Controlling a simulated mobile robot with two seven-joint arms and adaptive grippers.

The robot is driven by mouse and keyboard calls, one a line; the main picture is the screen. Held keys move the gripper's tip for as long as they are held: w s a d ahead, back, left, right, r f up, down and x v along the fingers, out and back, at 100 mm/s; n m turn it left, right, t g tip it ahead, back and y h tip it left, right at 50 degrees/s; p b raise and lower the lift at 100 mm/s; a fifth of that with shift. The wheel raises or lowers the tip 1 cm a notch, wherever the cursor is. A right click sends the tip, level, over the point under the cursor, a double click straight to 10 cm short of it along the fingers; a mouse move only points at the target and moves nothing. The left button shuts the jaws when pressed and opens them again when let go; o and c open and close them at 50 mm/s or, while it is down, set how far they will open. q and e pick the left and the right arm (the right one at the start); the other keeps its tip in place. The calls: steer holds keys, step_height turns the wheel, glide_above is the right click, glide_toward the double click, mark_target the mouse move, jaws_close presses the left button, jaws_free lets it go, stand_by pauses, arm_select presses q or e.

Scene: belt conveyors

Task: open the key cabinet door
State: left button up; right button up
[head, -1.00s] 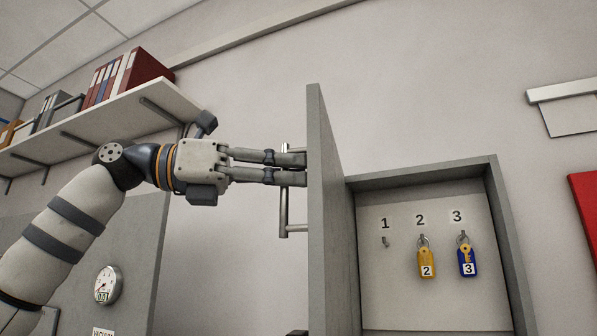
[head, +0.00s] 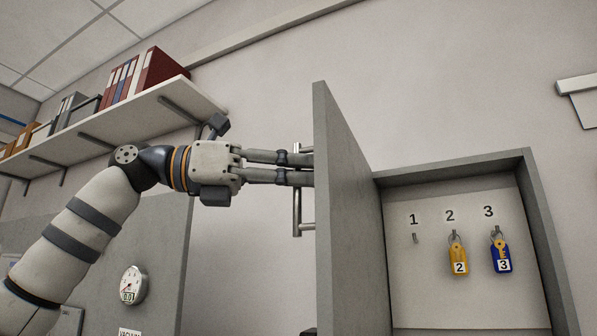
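The grey key cabinet (head: 548,240) on the wall stands open. Its door (head: 348,220) is swung out towards me, seen nearly edge-on, at the cabinet's left side. The bar handle (head: 297,212) is on the door's outer face. My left gripper (head: 308,168) reaches in from the left, its fingers at the upper part of the handle, one above the other. The fingertips are close to the door face; whether they press on the bar is hard to see. Inside, hook 1 (head: 414,238) is empty; a yellow key tag (head: 458,262) and a blue key tag (head: 502,258) hang on hooks 2 and 3. My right gripper is not in view.
A wall shelf (head: 135,113) with binders (head: 150,75) is at upper left, behind my arm. A round gauge (head: 132,285) is on a grey panel (head: 165,245) below. The wall above the cabinet is clear.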

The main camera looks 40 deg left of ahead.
arm_select(q)
steer(key=shift+o, duration=1.1)
steer(key=v, duration=1.2)
